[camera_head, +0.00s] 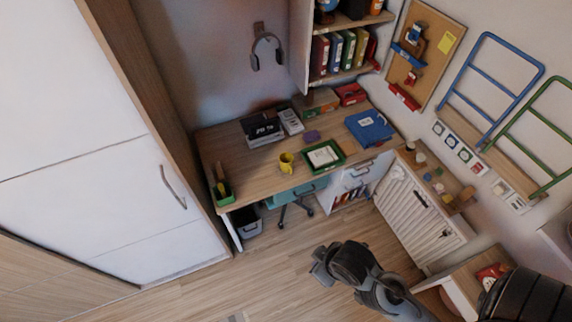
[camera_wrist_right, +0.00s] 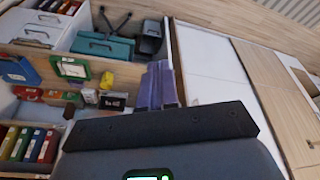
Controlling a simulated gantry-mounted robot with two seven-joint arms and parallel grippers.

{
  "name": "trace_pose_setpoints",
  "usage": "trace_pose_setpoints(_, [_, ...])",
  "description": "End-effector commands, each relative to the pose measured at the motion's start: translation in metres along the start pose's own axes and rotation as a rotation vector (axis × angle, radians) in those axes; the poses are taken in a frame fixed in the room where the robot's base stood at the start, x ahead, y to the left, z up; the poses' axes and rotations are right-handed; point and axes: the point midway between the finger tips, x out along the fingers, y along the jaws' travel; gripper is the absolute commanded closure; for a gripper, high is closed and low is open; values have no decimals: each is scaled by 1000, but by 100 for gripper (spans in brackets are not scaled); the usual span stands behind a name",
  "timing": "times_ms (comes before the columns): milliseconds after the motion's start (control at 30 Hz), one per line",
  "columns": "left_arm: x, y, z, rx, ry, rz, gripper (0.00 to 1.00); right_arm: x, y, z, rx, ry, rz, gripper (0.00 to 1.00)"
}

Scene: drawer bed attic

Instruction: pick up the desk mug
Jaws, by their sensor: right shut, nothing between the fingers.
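The yellow desk mug (camera_head: 287,162) stands upright near the front edge of the wooden desk (camera_head: 232,155), left of a green-framed tray (camera_head: 325,156). In the right wrist view the mug (camera_wrist_right: 107,80) shows small, left of my fingers. My right gripper (camera_head: 322,266) is over the floor in front of the desk, clearly apart from the mug. Its purple fingers (camera_wrist_right: 158,86) are together and empty. My left gripper is not in view.
A green pen holder (camera_head: 222,192) stands at the desk's left corner, and a blue folder (camera_head: 369,127) lies at its right. A teal chair (camera_head: 297,192) is below the front edge. A white cabinet (camera_head: 100,160) borders the left.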

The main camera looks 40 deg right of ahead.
Motion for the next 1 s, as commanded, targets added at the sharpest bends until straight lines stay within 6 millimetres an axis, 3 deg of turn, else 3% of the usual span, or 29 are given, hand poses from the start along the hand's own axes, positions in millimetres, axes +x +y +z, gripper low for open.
trace_pose_setpoints(300, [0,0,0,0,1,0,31,0,0,0,0,-1,0,100])
trace_pose_setpoints(900, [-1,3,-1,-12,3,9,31,0,0,0,0,0,0,8])
trace_pose_setpoints(1000, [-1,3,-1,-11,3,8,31,0,0,0,0,0,0,0])
